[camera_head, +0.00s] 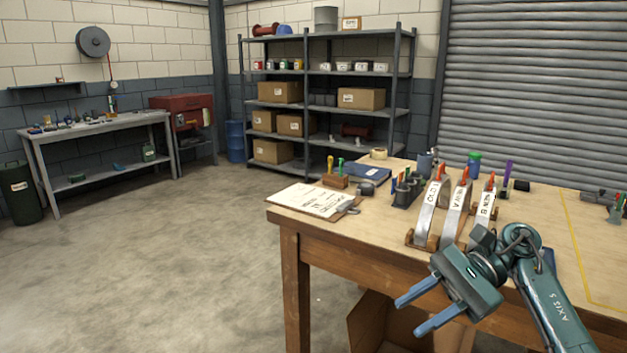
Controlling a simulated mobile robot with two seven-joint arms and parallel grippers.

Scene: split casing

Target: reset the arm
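My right arm (553,308), teal with the marking "AXIS 5", comes in from the lower right. My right gripper (417,313) has two blue fingers spread apart with nothing between them. It is in front of the wooden table's (348,247) near edge and points to the lower left. Three curved metal casing pieces stand on the table behind it, in wooden supports: a left one (427,213), a middle one (455,216) and a right one (486,213). The wrist overlaps the lower part of the right piece. My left gripper does not show.
A clipboard (311,200) lies at the table's left corner. An open cardboard box (372,325) is under the table. The floor (170,270) at left is clear.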

